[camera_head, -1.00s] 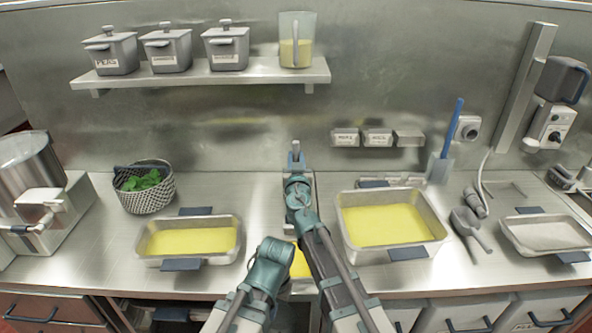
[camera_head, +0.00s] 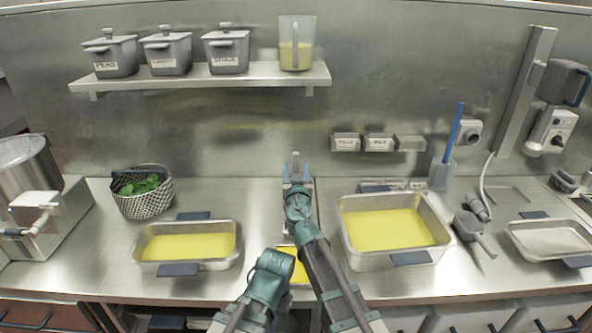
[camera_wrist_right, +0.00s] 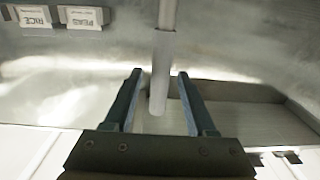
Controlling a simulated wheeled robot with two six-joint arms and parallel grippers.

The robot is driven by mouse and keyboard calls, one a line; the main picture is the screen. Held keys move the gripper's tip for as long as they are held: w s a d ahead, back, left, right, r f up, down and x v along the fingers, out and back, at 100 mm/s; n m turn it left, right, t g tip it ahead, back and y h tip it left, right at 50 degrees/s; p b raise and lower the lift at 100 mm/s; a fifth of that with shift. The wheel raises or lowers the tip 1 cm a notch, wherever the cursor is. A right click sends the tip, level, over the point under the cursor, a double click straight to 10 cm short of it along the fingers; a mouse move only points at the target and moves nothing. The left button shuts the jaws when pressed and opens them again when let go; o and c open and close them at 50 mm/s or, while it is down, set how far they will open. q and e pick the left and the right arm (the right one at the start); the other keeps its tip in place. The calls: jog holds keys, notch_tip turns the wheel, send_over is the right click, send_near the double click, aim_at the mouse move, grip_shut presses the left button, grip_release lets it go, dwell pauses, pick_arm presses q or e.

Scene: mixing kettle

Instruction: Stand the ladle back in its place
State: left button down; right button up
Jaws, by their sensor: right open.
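The ladle's grey handle (camera_head: 296,160) stands upright near the back wall at the middle of the counter. It also shows in the right wrist view (camera_wrist_right: 161,65); its bowl is hidden. My right gripper (camera_head: 296,174) is open, with one blue finger on each side of the handle. In the right wrist view the gripper (camera_wrist_right: 160,78) shows a gap between each finger and the handle. A narrow metal container (camera_head: 315,190) is partly hidden behind my right arm. My left gripper (camera_head: 273,264) is low at the front; its fingers cannot be made out.
Trays of yellow contents stand at left (camera_head: 233,245) and right (camera_head: 352,262). A basket of greens (camera_head: 146,203) is at left, and a blue-handled utensil (camera_head: 454,130) at right. A shelf (camera_head: 200,82) hangs above.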

jog(key=shift+r, duration=0.2)
jog(key=s, duration=0.7)
jog(key=shift+s+f, duration=0.15)
jog(key=shift+s, duration=0.15)
jog(key=shift+d, duration=0.1)
